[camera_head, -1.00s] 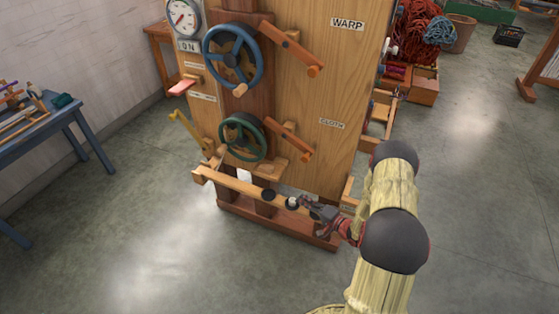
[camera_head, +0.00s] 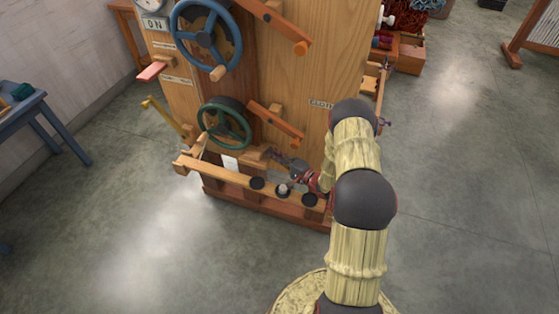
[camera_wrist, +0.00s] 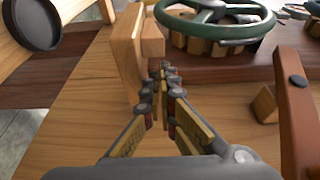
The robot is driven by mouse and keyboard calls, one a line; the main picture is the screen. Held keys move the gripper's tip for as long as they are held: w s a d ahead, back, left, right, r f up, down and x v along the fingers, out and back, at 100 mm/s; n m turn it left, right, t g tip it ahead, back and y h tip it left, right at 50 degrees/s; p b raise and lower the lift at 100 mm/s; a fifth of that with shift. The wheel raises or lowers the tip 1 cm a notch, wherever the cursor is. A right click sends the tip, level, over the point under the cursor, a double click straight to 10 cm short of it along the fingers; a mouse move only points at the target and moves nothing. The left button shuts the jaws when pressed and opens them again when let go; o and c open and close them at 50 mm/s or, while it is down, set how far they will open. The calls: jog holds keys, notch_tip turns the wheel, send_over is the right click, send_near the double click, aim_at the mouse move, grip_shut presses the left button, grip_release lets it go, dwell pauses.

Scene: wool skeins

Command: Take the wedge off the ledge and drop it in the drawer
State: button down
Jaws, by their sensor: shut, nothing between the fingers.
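My gripper (camera_head: 272,155) is shut and empty, its fingertips close to a small wooden ledge (camera_head: 250,161) below the green handwheel. In the wrist view my gripper (camera_wrist: 164,85) points at pale wooden pieces: a tall upright block (camera_wrist: 127,50) just left of the fingertips and a smaller block (camera_wrist: 152,42) just beyond them. I cannot tell for certain which is the wedge, or whether the fingers touch either. No drawer can be clearly made out; open wooden boxes (camera_head: 408,60) stand behind the cabinet at right.
The green handwheel (camera_head: 225,123) and an orange-brown lever (camera_head: 276,124) are close above my gripper. A wooden rail (camera_head: 208,173) with black discs runs along the cabinet's front. A blue handwheel (camera_head: 206,36) is higher up.

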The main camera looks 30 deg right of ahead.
aim_at(253, 155)
jog(key=shift+x, duration=1.1)
jog(key=shift+s+a+r+p, duration=0.1)
jog(key=shift+s+a+p, duration=0.25)
jog(key=shift+s+a, duration=0.35)
jog(key=shift+w, duration=0.1)
